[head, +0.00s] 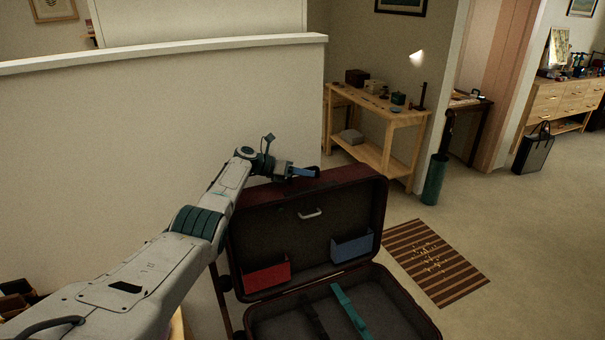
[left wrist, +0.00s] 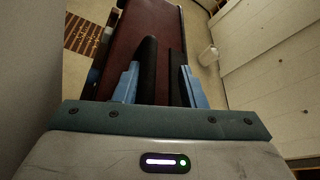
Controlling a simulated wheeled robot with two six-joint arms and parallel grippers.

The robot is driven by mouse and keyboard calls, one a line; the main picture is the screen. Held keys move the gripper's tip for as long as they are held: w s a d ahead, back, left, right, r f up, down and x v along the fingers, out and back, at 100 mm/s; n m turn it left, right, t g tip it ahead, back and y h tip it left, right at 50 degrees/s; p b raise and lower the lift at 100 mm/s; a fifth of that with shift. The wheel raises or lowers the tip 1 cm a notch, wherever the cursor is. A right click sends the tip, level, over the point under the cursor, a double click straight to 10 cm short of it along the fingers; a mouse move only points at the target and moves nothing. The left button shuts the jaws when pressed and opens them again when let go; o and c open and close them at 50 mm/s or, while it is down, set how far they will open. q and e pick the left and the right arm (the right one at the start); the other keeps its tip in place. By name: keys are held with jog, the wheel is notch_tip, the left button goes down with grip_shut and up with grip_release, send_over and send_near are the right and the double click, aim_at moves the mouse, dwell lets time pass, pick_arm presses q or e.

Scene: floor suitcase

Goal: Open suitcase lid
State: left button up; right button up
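The dark red suitcase stands open on the floor in the head view, with its lid (head: 375,205) raised, leaning slightly back, and its dark-lined base (head: 395,300) in front. My left gripper (head: 308,172) is at the lid's top edge. In the left wrist view the black fingers of my left gripper (left wrist: 163,60) are a small gap apart over the dark red outside of the lid (left wrist: 150,20). Nothing shows held between them; whether they touch the lid is unclear. My right gripper is out of view.
Red (head: 266,278) and blue (head: 352,248) pockets and a pale handle are inside the lid; a teal strap (head: 350,310) lies in the base. A low wall (head: 150,130) stands behind. A striped mat (head: 435,262) and open floor lie right, near a wooden table (head: 390,118).

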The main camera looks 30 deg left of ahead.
pick_arm(q)
jog(key=shift+s+a+r, duration=0.15)
jog(key=shift+s+a, duration=0.1)
jog(key=shift+a, duration=0.1)
jog(key=b+v, duration=0.1)
jog(key=v, duration=0.7)
jog(key=shift+s+a+b, duration=0.3)
jog(key=shift+b, duration=0.1)
jog(key=shift+s+a+r, duration=0.3)
jog(key=shift+s+r, duration=0.05)
